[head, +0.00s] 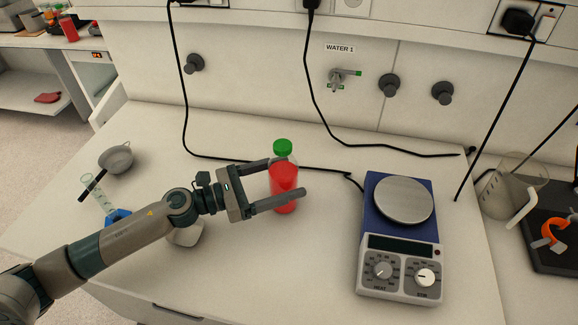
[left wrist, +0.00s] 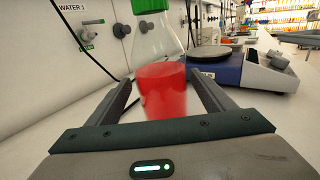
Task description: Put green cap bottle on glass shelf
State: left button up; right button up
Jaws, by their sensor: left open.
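A clear bottle with red liquid (head: 284,180) and a green cap (head: 283,146) stands upright on the white bench. In the left wrist view the bottle (left wrist: 162,90) stands between the two fingers, with its green cap cut off by the top edge. My left gripper (head: 287,177) is open, with one finger behind the bottle and one in front of it. In the left wrist view gaps show between the bottle and the fingers. My right gripper is not in view. I cannot make out a glass shelf in these frames.
A blue hot plate with a round metal top (head: 403,200) stands right of the bottle. A glass beaker (head: 508,187) stands further right. A grey strainer (head: 116,158) lies at the left. Black cables run along the back. The bench in front of the bottle is clear.

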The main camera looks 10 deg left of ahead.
pick_arm(q)
jog(key=shift+d, duration=0.15)
jog(key=shift+s, duration=0.25)
jog(key=c, duration=0.5)
jog(key=shift+r, duration=0.15)
jog(key=c, duration=1.3)
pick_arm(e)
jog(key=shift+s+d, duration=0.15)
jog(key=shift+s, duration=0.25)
